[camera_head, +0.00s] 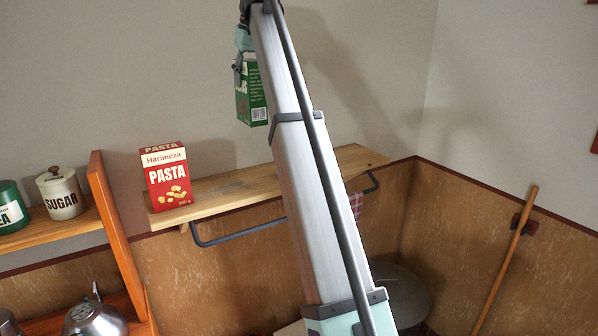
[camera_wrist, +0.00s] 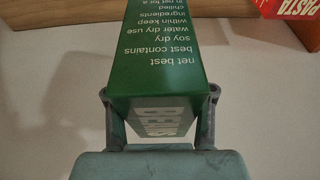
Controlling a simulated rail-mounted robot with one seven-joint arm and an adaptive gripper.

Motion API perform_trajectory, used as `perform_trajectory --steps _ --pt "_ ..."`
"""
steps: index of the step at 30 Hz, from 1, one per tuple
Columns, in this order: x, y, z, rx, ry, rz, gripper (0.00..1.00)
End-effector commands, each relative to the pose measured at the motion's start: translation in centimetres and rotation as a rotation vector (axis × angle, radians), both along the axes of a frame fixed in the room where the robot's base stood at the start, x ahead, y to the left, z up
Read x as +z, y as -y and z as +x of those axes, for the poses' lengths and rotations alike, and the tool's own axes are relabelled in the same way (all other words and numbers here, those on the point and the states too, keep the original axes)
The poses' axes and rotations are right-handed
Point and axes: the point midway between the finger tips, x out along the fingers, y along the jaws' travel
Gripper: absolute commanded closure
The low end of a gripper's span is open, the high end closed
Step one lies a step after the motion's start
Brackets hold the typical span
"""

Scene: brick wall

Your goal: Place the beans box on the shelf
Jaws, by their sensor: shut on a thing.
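The green beans box (camera_head: 252,98) is high in the head view, partly hidden behind my arm. Its printed green side (camera_wrist: 165,50) and one pale-lettered end fill the middle of the wrist view. My gripper (camera_wrist: 158,98) is shut on the box, with one finger on each side of it. In the head view, only part of my gripper (camera_head: 242,62) shows beside the arm. The wooden shelf (camera_head: 235,185) is on the wall, lower in the head view than the box. The shelf also shows along the top of the wrist view (camera_wrist: 60,14). The box appears apart from the shelf.
A red pasta box (camera_head: 168,180) stands on the shelf's left end, and its corner shows in the wrist view (camera_wrist: 290,12). A dark rail (camera_head: 235,236) hangs under the shelf. A sugar canister (camera_head: 60,196) stands on a rack at left. The shelf's right part looks bare.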

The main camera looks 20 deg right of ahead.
Motion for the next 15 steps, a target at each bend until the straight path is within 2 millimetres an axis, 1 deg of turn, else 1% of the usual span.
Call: perform_trajectory --steps 1,2,5,11,15 --pt "0.5 -0.1 0.4 0.003 0.001 0.0 1.0" --pt "0.6 -0.2 0.5 0.004 0.0 0.001 1.0" --pt "-0.2 -0.3 0.5 0.006 0.0 0.0 1.0" --pt "-4.0 -0.2 0.2 0.006 -0.001 0.0 1.0" --pt "-7.2 -0.2 0.1 0.006 -0.001 0.0 1.0"
